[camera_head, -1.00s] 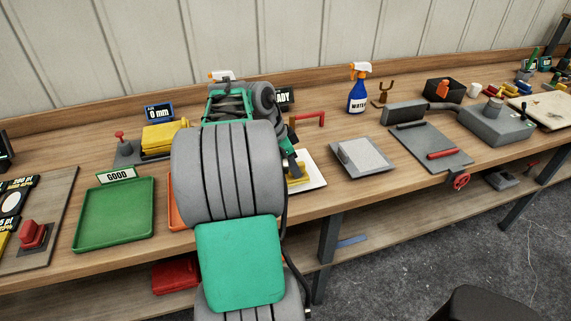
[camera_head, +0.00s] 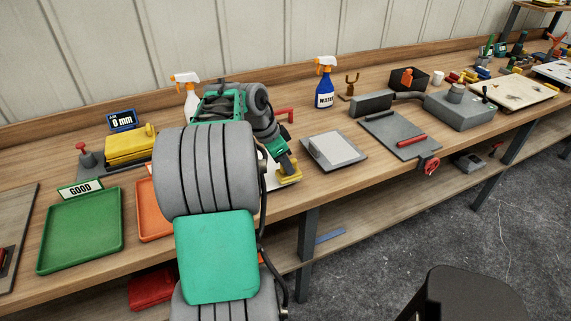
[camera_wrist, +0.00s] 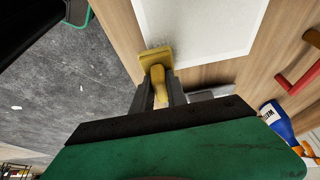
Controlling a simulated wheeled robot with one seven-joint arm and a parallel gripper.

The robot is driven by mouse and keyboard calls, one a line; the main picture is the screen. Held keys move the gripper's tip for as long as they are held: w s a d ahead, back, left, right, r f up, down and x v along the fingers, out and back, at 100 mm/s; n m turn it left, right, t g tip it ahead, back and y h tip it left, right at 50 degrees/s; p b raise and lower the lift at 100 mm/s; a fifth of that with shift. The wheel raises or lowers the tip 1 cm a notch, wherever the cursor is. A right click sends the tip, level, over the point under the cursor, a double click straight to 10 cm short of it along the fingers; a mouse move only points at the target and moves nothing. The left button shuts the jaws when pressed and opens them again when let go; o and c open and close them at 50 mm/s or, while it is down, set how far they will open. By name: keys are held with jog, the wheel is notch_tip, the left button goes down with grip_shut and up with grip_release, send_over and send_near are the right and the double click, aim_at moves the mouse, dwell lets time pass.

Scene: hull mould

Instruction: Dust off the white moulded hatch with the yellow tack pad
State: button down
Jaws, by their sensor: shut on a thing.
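My gripper (camera_head: 285,164) is shut on the yellow tack pad (camera_head: 289,178). In the wrist view, the pad (camera_wrist: 155,58) sits at the tips of my gripper (camera_wrist: 158,88), its flat face away from me. The white moulded hatch (camera_wrist: 205,25) lies flat on the wooden bench beyond the pad. The pad is at the hatch's near corner and overlaps its edge in that view; I cannot tell whether they touch. In the head view my arm hides most of the hatch (camera_head: 272,183).
A grey-framed plate (camera_head: 333,149) lies right of the hatch. The blue water bottle (camera_head: 325,85) and a red handle (camera_head: 285,114) stand behind. A green tray (camera_head: 80,232) and an orange tray (camera_head: 147,212) are on the left. The bench's front edge is close to my gripper.

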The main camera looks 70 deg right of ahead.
jog(key=shift+f+b, duration=0.75)
jog(key=shift+f, duration=0.1)
jog(key=shift+r, duration=0.1)
dwell(0.6)
